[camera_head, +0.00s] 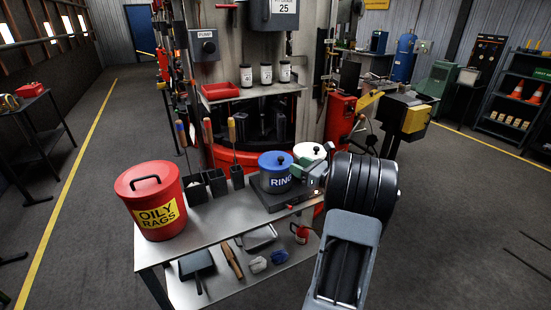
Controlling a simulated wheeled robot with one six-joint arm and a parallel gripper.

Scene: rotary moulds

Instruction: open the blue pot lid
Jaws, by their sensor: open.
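My arm comes in from the lower right.
Left on the bench (215,228) are black cups (206,183) with tools and a red "OILY RAGS" bin (152,199). A red tray (219,91) and jars sit on a shelf behind. The bench's front middle is clear.

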